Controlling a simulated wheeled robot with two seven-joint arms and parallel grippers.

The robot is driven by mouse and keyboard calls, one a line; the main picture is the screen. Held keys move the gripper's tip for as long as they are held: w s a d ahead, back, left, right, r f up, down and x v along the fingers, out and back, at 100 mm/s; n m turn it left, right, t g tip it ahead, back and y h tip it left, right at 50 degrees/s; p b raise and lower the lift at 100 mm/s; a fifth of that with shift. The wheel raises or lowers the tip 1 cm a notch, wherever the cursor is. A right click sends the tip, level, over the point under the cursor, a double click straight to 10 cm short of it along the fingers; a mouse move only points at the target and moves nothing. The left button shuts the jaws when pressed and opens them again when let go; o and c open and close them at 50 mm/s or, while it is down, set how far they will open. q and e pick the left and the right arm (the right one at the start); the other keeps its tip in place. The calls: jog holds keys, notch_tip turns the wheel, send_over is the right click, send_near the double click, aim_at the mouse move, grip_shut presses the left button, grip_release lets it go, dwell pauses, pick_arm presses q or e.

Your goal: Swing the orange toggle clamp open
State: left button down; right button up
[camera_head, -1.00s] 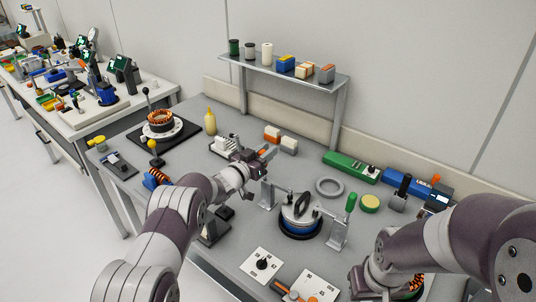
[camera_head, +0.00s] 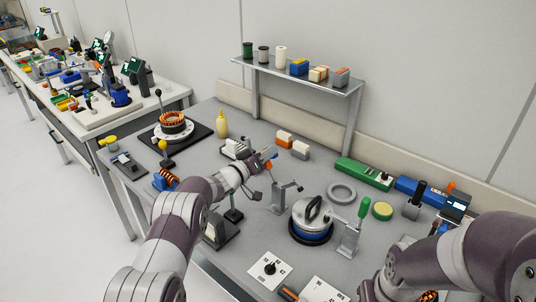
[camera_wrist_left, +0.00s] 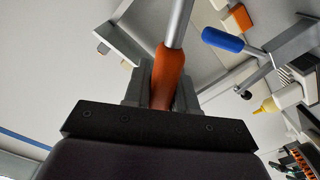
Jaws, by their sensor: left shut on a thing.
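The orange clamp handle (camera_wrist_left: 168,78) sits between my left gripper's fingers in the left wrist view, with its metal rod running up out of the picture. My left gripper (camera_head: 264,166) is shut on this handle, which shows as a small orange patch in the head view. The grey clamp stand (camera_head: 280,197) is just right of and below the gripper, and its arm is raised clear of the housing. The round blue-and-silver housing (camera_head: 311,228) with a black handle stands to its right. My right gripper (camera_head: 372,291) is only partly visible at the bottom edge, its fingers unclear.
A green-handled clamp (camera_head: 353,232) stands right of the housing. A grey ring (camera_head: 342,193) and a yellow round pad (camera_head: 382,210) lie behind. A yellow bottle (camera_head: 221,125) and a copper-wound stator (camera_head: 172,123) are at the back left. A shelf (camera_head: 330,83) rises behind.

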dwell(0.3)
pick_arm(q)
jog(key=c, duration=1)
grip_release()
jog(key=s+d+r+b, duration=0.3)
jog(key=s+d+r, duration=0.2)
jog(key=d+r, duration=0.5)
jog(key=shift+d+r, duration=0.2)
jog(key=shift+r, duration=0.25)
